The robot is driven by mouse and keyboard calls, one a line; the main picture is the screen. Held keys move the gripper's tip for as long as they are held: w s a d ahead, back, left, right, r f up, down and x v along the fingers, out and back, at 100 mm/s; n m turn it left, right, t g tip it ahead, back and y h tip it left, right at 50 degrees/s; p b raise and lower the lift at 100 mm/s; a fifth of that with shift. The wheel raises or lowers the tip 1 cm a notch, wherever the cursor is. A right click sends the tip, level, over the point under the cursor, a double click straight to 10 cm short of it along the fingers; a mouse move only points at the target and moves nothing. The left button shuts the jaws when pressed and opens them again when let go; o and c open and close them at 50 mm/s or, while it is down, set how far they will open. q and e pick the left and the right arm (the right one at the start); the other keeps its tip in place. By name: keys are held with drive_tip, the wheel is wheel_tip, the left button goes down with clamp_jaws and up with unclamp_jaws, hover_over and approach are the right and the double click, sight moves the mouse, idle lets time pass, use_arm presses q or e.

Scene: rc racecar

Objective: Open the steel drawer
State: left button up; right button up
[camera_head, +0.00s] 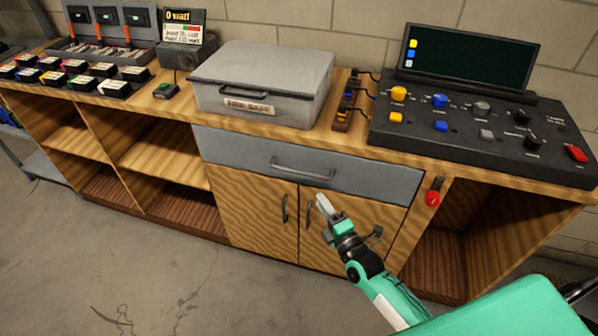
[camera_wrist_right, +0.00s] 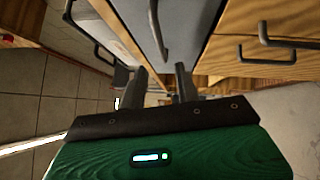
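The steel drawer (camera_head: 235,151) is a wide grey front under the worktop, closed flush with the cabinet. Its bar handle (camera_head: 303,168) is at its middle. My right gripper (camera_head: 325,206) is in front of the cabinet doors, below and slightly right of the handle in the picture, apart from it. In the right wrist view my right gripper (camera_wrist_right: 163,82) shows two fingers spread with nothing visible between them. A grey panel (camera_wrist_right: 190,28), which looks like the drawer front, and a dark handle (camera_wrist_right: 157,32) lie beyond the fingertips. My left gripper is not in view.
Wooden doors (camera_head: 255,205) with handles are below the drawer. A grey fire safe box (camera_head: 262,78) stands on the worktop above it. A black control console (camera_head: 480,120) is at right, and a red tag (camera_head: 432,198) hangs below it. The floor in front is clear.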

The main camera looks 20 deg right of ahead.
sight(302, 173)
drive_tip(key=x, duration=1.2)
clamp_jaws()
